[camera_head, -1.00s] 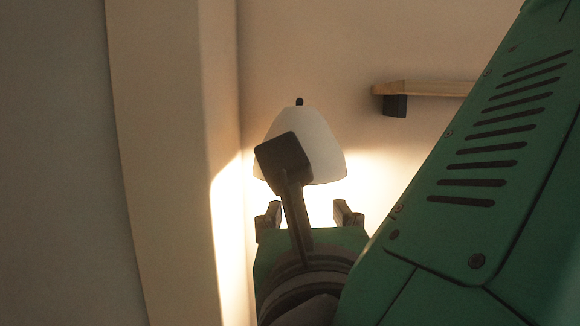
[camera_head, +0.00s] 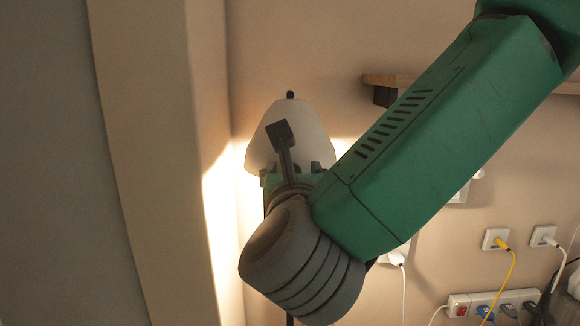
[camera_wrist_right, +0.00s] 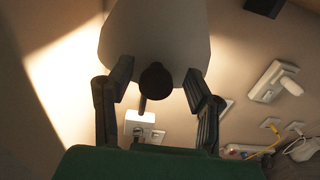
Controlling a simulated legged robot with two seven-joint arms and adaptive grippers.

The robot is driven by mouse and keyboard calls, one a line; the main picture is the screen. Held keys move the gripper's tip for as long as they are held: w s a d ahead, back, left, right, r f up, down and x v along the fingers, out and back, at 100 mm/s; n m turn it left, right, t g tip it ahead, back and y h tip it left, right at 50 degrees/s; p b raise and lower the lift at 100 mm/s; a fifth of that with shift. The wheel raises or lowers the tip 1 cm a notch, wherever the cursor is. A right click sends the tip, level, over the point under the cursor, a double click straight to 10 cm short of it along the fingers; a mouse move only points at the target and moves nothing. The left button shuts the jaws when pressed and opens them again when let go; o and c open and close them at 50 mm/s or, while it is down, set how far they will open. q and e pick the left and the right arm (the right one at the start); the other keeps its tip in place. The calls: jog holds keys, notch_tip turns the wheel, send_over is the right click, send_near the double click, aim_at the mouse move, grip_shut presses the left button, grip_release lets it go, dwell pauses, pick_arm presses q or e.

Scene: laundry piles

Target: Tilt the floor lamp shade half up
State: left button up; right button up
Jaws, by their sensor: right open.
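The white lamp shade (camera_head: 310,125) stands near the wall corner in the head view, with a small dark knob on top and light glowing around it. In the right wrist view the shade (camera_wrist_right: 155,35) fills the top middle, and a dark round part (camera_wrist_right: 155,80) on a thin stem shows just below it. My right gripper (camera_head: 291,170) is at the shade's lower edge in the head view. In the wrist view its open fingers (camera_wrist_right: 158,73) stand on either side of the dark round part, apart from it. Contact with the shade cannot be told. My left gripper is out of view.
A wooden shelf (camera_head: 400,80) is on the wall, partly behind my right arm. Wall sockets (camera_head: 496,239) with plugs and a power strip (camera_head: 490,304) with cables are low on the right. A pale wall edge (camera_head: 155,160) stands close on the left.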

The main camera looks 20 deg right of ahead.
aim_at(292, 127)
jog(key=shift+a, duration=0.4)
jog(key=c, duration=0.6)
jog(key=shift+d, duration=0.1)
grip_shut()
jog(key=shift+d, duration=0.2)
jog(key=shift+a+r+p, duration=0.1)
jog(key=shift+r+p, duration=0.25)
jog(key=shift+r, duration=0.1)
jog(key=r+g+p, duration=0.1)
jog(key=r, duration=0.1)
jog(key=r+g+p, duration=0.1)
jog(key=r+p, duration=0.1)
jog(key=r+g+y+p, duration=0.1)
jog(key=r, duration=0.1)
jog(key=shift+s, duration=0.25)
jog(key=r, duration=0.3)
jog(key=shift+w+r, duration=0.35)
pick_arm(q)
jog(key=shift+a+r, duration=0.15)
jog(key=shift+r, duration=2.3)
pick_arm(e)
jog(key=shift+w+r, duration=0.2)
jog(key=shift+r, duration=0.5)
